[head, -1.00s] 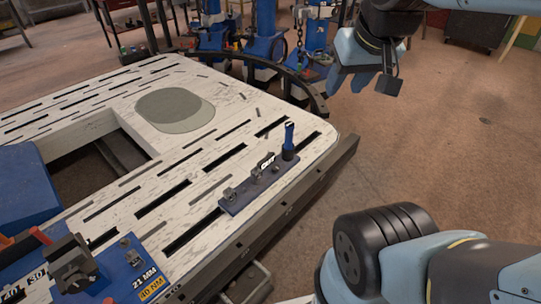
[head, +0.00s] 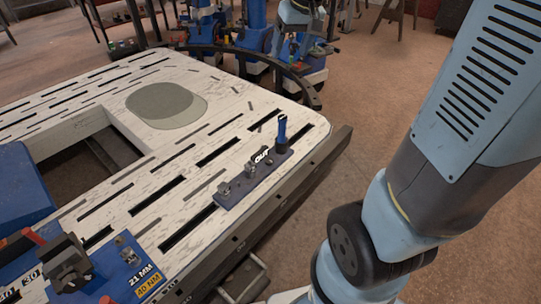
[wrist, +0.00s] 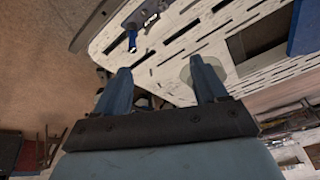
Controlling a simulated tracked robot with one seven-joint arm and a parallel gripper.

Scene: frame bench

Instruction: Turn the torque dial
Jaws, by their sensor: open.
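A blue panel (head: 112,281) lies at the lower left of the bench in the head view, with labels reading 30, 40, 21 MM and 40 NM. A dark grey block-like fitting (head: 66,262) stands on it. It may be the torque dial, but I cannot tell for sure. My gripper (wrist: 163,85) shows in the wrist view with its two blue fingers wide apart and nothing between them. It is over the bench's far end, away from the panel. The panel is not clearly seen in the wrist view.
The white slotted bench (head: 110,195) has a rectangular opening. A blue plate (head: 252,180) marked OUT carries an upright blue handle (head: 282,130). A red-handled part (head: 35,238) is beside the fitting. Blue machines stand behind.

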